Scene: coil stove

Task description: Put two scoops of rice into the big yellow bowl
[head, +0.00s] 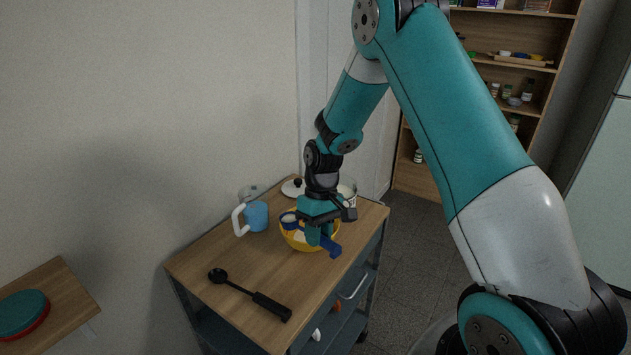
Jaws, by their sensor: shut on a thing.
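The big yellow bowl (296,241) stands on the wooden top of a cart, partly hidden by my gripper. My gripper (316,236) is over the bowl, pointing down and shut on a blue scoop. The scoop's cup (288,221) is over the bowl's left side and shows something white in it, likely rice. Its blue handle (334,248) sticks out past the gripper on the right. A pale patch shows inside the bowl, but I cannot tell whether it is rice. A white container (348,190) stands behind my gripper, mostly hidden; its contents are not visible.
A blue mug (257,216) with a white handle stands left of the bowl. A glass jar (247,191) and a white lid (291,189) are at the back. A black ladle (250,292) lies in front. The cart top (215,255) is bare at left.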

